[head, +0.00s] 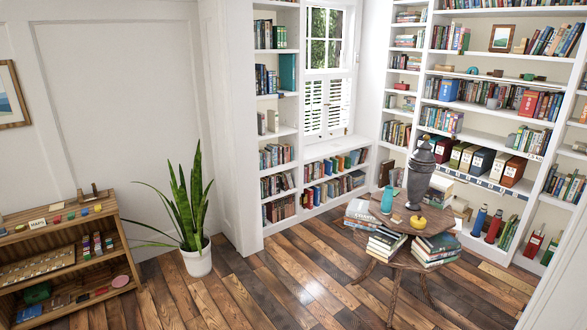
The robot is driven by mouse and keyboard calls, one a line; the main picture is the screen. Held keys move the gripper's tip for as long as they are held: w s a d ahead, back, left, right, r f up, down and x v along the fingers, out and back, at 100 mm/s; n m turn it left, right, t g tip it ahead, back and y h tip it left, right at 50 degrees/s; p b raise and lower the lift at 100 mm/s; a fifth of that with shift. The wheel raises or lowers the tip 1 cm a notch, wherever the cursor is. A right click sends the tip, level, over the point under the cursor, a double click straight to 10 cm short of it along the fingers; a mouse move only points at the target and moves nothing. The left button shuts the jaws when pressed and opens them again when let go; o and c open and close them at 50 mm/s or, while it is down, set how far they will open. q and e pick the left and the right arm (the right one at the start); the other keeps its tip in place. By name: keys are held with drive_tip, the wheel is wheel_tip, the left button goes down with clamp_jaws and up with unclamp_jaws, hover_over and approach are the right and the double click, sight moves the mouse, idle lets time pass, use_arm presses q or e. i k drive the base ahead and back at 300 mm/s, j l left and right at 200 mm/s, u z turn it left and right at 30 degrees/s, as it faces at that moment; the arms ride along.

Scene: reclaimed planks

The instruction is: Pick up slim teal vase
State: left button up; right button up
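A slim teal vase (387,199) stands upright on the left part of a small wooden table (402,212) in the right half of the head view. A tall dark grey urn (420,172) stands just right of and behind it. A small yellow object (417,222) lies to its right, near the table's front edge. The vase appears apart from both. Neither of my grippers shows in the head view.
Book stacks (387,242) sit around the table at a lower level. White bookshelves (480,135) stand behind. A potted plant (198,262) and a low wooden shelf (65,222) are at left. The plank floor (270,290) in front is clear.

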sight(387, 199)
drive_tip(key=i+z, duration=0.3)
drive_tip(key=i, duration=0.3)
drive_tip(key=i+z, duration=0.3)
drive_tip(key=i, duration=0.3)
drive_tip(key=i+j+z, duration=0.3)
drive_tip(key=i, duration=0.25)
drive_tip(key=l, duration=0.1)
